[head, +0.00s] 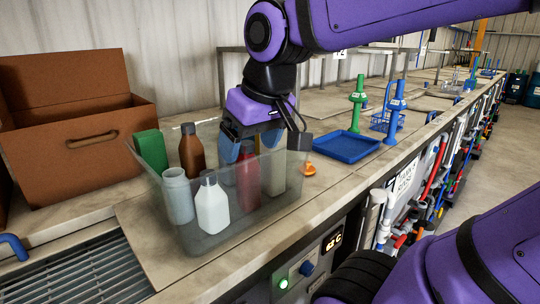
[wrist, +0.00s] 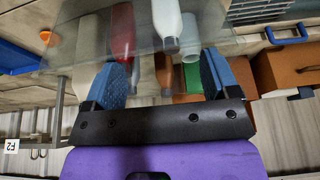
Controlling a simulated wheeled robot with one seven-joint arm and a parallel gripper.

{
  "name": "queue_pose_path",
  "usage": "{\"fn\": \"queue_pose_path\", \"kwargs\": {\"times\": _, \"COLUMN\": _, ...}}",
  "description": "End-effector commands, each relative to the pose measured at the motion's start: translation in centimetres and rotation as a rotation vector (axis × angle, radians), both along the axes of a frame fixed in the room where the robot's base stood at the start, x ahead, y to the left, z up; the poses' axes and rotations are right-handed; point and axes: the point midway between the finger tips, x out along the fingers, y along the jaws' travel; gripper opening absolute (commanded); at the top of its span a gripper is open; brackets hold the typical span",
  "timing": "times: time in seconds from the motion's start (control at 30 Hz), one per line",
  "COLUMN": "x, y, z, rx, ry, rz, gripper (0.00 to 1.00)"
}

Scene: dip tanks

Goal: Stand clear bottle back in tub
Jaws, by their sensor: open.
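The clear tub (head: 222,236) stands on the bench with several bottles in it. A pale translucent bottle (head: 178,197), probably the clear bottle, stands upright at the tub's left side; it seems to show in the wrist view (wrist: 190,58). Beside it stands a white bottle (head: 212,207) with a dark cap. A brown bottle (head: 192,152), a red bottle (head: 247,182) and a beige container (head: 272,172) are also in the tub. The fingers partly hide the red bottle and beige container.
A green box (head: 152,150) stands at the tub's back left corner. A brown open crate (head: 80,155) is at left, a metal grate (head: 75,270) in front of it. An orange item (head: 309,169) and blue tray (head: 346,147) lie right of the tub.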

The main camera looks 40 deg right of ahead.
Motion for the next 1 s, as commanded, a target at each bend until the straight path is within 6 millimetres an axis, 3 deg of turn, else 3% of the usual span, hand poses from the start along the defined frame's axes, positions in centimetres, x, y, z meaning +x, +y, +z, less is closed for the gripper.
{"fn": "queue_pose_path", "kwargs": {"times": 0.1, "x": -2.4, "y": -0.3, "z": -0.7, "rx": -0.005, "ry": -0.045, "rz": -0.002, "gripper": 0.81}}
{"fn": "queue_pose_path", "kwargs": {"times": 0.3, "x": -4.1, "y": -0.6, "z": -1.4, "rx": -0.01, "ry": -0.077, "rz": -0.004, "gripper": 0.81}}
{"fn": "queue_pose_path", "kwargs": {"times": 1.0, "x": -4.2, "y": -0.6, "z": -1.5, "rx": -0.01, "ry": -0.078, "rz": -0.003, "gripper": 0.81}}
